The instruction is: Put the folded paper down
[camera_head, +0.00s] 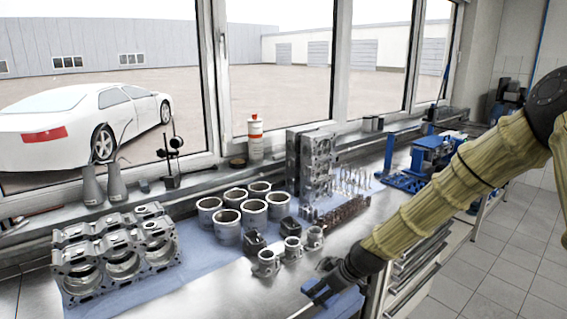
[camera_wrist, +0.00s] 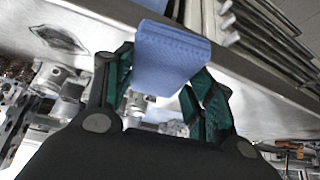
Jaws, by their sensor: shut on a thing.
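The folded paper (camera_wrist: 170,58) is a blue, layered pad held between the two fingers of my gripper (camera_wrist: 165,85) in the wrist view. My gripper is shut on it. In the head view my gripper (camera_head: 325,290) is at the front edge of the metal workbench (camera_head: 225,290), and the blue folded paper (camera_head: 342,304) shows partly below it. The arm hides part of the paper there. I cannot tell from these views whether the paper touches the bench.
An engine block (camera_head: 115,255) lies on blue paper at left. Several cylinder liners (camera_head: 227,226) and pistons (camera_head: 266,263) stand mid-bench. A blue vise (camera_head: 430,155) is at the back right. Drawers (camera_head: 415,265) are below the bench. Bare metal shows along the front.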

